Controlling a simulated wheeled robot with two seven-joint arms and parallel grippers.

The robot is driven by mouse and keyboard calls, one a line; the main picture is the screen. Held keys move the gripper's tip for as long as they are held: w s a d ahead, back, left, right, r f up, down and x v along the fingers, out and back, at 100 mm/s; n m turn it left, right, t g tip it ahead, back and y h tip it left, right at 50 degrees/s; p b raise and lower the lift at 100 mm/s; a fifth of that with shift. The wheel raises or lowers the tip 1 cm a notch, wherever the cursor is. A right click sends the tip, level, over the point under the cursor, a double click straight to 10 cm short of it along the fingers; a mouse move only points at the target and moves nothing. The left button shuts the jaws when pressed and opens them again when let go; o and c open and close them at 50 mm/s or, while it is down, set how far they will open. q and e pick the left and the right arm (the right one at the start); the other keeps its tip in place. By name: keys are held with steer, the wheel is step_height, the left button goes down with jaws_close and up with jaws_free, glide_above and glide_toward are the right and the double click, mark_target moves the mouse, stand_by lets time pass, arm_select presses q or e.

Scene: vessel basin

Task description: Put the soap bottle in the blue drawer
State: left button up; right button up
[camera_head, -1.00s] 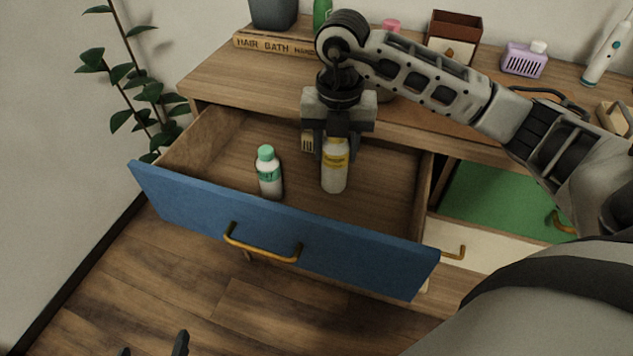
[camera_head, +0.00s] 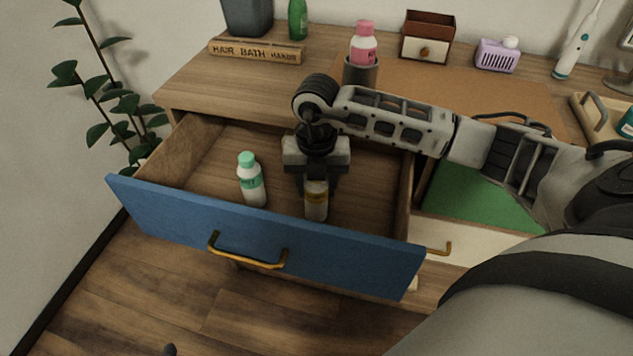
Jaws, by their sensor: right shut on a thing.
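The blue drawer (camera_head: 180,222) is pulled out from the wooden desk, with its inside visible.
A white bottle with a green cap (camera_head: 252,181) stands in the drawer to the left of the held bottle. A pink bottle (camera_head: 363,45) stands in a dark cup (camera_head: 360,73) on the desk. A green compartment (camera_head: 475,200) is right of the drawer.

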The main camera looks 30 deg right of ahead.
steer(key=o, duration=1.1)
steer(key=shift+r, duration=0.45)
step_height(320, 180, up, 11)
steer(key=shift+r+p, duration=0.1)
steer(key=shift+p, duration=0.35)
steer(key=shift+r, duration=0.1)
